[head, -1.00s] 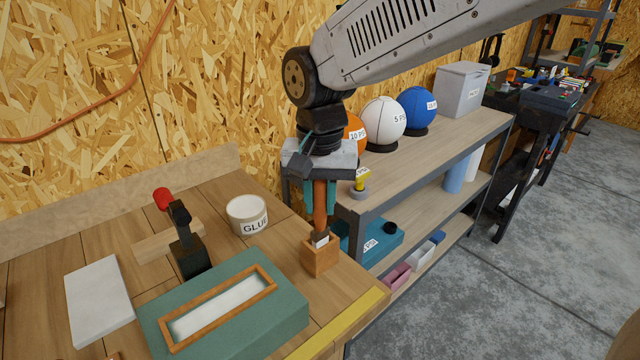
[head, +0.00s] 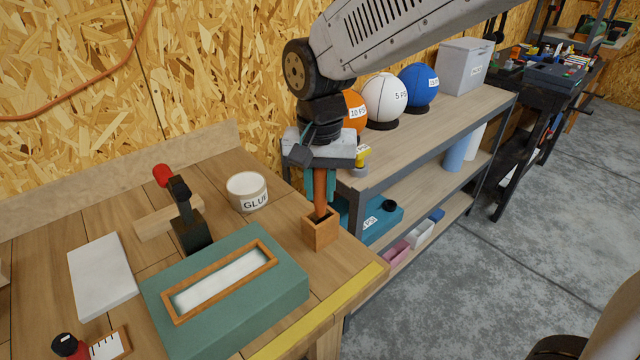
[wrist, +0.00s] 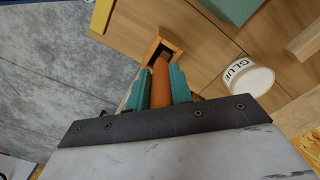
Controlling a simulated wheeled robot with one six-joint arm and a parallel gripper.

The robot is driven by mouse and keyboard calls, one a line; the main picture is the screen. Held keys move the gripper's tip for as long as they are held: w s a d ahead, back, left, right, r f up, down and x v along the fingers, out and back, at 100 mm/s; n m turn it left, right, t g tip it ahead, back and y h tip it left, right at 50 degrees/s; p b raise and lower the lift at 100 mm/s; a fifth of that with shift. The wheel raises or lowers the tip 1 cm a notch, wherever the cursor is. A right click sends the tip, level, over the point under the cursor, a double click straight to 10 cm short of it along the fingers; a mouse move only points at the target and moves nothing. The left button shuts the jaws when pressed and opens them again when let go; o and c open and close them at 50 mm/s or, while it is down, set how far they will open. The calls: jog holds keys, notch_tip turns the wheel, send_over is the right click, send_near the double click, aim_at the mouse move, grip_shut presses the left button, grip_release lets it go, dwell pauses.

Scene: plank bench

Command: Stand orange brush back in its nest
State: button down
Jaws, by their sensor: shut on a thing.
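The orange brush (head: 320,190) is upright in my gripper (head: 318,182), whose teal fingers are shut around its handle. The brush's lower end is down inside the mouth of a small wooden box, the nest (head: 320,234), at the right of the bench top. The nest's walls hide the lower end, so I cannot tell whether it touches the bottom. In the wrist view the orange handle (wrist: 161,84) lies between the teal fingers, and the nest (wrist: 163,42) is just beyond.
A glue tub (head: 247,191) stands left of the nest. A green block with a wood-framed slot (head: 288,285) lies in front. A black tool with a red knob (head: 190,228) stands farther left. A shelf unit (head: 430,130) with balls is at the right.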

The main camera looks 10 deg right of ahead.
jog(key=shift+f, duration=0.6)
jog(key=c, duration=0.7)
grip_release()
jog(key=shift+r, duration=0.1)
jog(key=shift+r, duration=4.4)
